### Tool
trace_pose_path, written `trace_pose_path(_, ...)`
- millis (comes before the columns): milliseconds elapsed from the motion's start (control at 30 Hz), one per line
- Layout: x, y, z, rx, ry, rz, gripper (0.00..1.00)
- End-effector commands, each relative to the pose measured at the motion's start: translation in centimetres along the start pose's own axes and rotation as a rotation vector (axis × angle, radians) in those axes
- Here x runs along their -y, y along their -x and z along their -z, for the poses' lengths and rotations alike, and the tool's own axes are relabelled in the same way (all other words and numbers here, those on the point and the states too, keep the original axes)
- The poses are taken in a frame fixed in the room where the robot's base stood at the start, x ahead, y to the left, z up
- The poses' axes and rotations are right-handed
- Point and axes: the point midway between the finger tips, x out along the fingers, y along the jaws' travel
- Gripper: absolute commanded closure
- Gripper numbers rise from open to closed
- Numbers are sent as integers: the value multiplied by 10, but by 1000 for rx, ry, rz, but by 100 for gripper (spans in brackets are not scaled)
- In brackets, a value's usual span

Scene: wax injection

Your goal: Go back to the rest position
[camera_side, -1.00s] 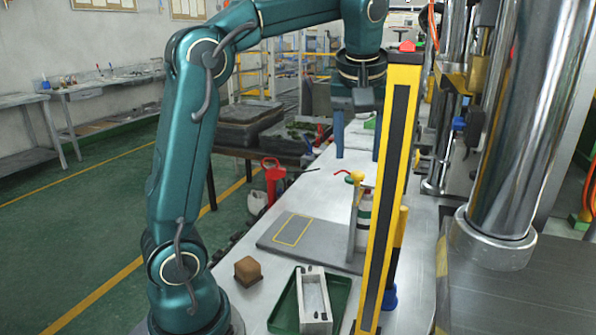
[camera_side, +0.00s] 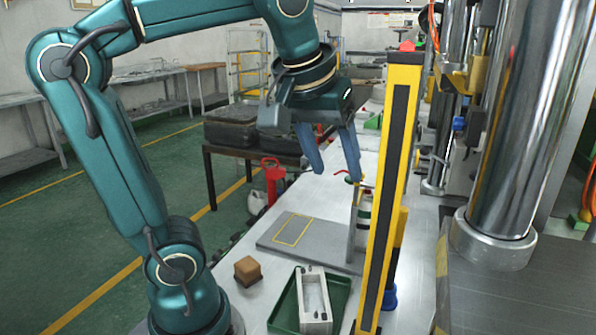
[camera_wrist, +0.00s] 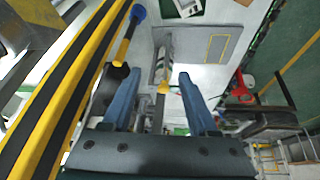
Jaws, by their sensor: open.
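My gripper (camera_side: 334,172) hangs above the back part of the workbench in the side view, its two blue fingers spread apart and pointing down. Nothing is between the fingers. In the wrist view my gripper (camera_wrist: 154,84) also shows open, with a yellow-topped upright item (camera_wrist: 163,87) seen beyond the gap. A grey plate with a yellow outlined rectangle (camera_side: 293,230) lies on the bench, below and in front of the gripper, with nothing on its marked area.
A yellow and black post (camera_side: 390,190) stands right of the gripper. A white mould (camera_side: 314,300) sits in a green tray (camera_side: 341,290) near a brown block (camera_side: 247,270). A large metal cylinder (camera_side: 508,130) stands at right. A red pump-like item (camera_side: 272,178) stands behind.

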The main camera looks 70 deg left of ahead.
Motion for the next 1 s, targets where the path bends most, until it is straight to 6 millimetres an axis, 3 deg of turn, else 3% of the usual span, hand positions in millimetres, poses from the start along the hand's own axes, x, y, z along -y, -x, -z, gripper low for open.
trace_pose_path(200, 3, -17, -64, -2, -239, -111, 41)
trace_pose_path(433, 5, -46, -110, -3, -446, -186, 41)
trace_pose_path(567, 4, -57, -119, -3, -527, -203, 41)
trace_pose_path(1000, 1, -56, -115, -22, -549, -210, 41)
